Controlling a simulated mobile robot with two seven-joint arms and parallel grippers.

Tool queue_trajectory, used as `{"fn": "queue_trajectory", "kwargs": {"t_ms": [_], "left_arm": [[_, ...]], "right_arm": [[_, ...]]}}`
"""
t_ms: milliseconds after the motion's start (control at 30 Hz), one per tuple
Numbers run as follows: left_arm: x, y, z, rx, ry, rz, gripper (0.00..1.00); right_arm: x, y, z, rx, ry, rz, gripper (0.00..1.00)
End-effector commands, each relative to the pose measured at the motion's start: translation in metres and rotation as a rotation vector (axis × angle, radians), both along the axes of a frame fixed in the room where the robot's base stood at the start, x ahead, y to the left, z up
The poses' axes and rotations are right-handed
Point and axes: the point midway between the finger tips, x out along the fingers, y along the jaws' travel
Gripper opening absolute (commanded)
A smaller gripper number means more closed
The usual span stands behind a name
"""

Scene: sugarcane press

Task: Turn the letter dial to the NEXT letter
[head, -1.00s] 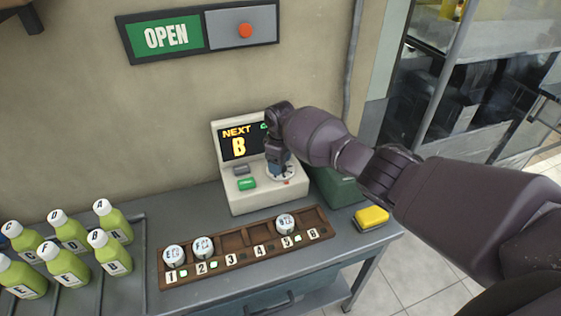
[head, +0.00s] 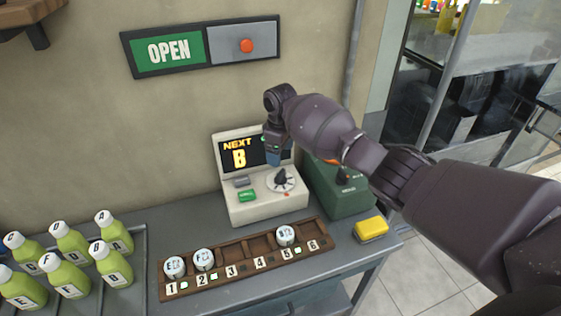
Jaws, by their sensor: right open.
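The letter dial (head: 282,180) is a round white disc with a dark knob on the front right of a cream console. My right gripper (head: 273,160) is open and hangs above and behind the dial, apart from the knob. The letter that the dial points to is too small to read. My left gripper is not in view.
A wooden rack (head: 240,262) with numbered slots holds several white caps in front of the console. Green bottles (head: 70,243) stand at left. A green box (head: 335,188) and a yellow sponge (head: 371,229) are at right. An OPEN sign (head: 168,51) hangs on the wall.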

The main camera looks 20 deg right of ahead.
Motion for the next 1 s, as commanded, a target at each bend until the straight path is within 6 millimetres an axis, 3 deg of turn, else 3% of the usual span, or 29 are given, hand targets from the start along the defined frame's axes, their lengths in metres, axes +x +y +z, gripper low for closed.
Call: {"fn": "queue_trajectory", "kwargs": {"t_ms": [233, 700, 867, 1000], "left_arm": [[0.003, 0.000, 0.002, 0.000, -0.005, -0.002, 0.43], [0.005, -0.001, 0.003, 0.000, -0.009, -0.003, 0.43], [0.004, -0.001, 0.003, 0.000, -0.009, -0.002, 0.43], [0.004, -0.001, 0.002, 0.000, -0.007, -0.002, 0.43]], "right_arm": [[0.000, 0.000, 0.018, 0.001, -0.001, 0.000, 0.79], [-0.001, 0.000, 0.018, 0.001, 0.001, 0.000, 0.79], [-0.017, 0.006, -0.004, 0.011, 0.002, 0.002, 0.79], [-0.052, 0.015, -0.039, 0.033, -0.007, -0.004, 0.79]]}}
